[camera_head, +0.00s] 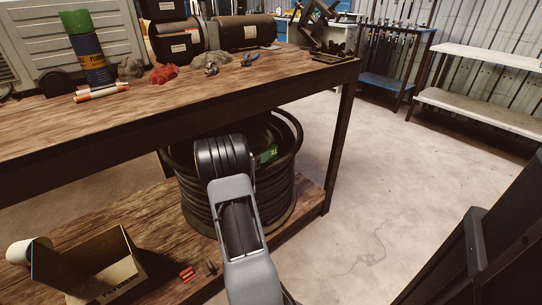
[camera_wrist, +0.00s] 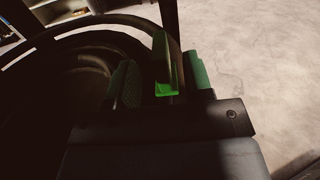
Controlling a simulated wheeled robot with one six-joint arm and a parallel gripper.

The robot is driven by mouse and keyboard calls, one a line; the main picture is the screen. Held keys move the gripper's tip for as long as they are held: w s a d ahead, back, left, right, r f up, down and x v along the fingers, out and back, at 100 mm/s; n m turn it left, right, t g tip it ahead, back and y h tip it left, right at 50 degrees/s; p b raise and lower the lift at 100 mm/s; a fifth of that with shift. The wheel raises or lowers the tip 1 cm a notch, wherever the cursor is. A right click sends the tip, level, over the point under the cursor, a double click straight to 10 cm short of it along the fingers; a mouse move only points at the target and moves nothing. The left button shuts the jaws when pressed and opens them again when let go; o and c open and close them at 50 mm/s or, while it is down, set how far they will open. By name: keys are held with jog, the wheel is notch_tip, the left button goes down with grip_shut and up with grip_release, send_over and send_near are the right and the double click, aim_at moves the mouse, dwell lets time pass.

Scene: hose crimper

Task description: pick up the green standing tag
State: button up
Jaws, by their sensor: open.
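The green tag (camera_head: 267,153) shows just right of my wrist in the head view, against the black coiled hose on the lower shelf, with pale marking on its face. In the wrist view the green tag (camera_wrist: 165,65) stands upright between the fingers of my gripper (camera_wrist: 160,80). The fingers have dark green inner pads and are apart, one on each side of the tag. A gap shows on the left of the tag; contact on the right is hard to tell. In the head view my wrist hides the fingers. What the tag stands on is in shadow.
The black hose coil (camera_head: 283,195) surrounds the tag's place under the wooden bench top (camera_head: 200,105). A table leg (camera_head: 341,145) stands to the right. An open cardboard box (camera_head: 100,265) and red pieces (camera_head: 187,274) lie on the lower shelf.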

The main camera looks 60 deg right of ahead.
aim_at(270, 147)
jog(key=shift+b+x, duration=0.35)
jog(key=shift+x, duration=1.55)
grip_shut()
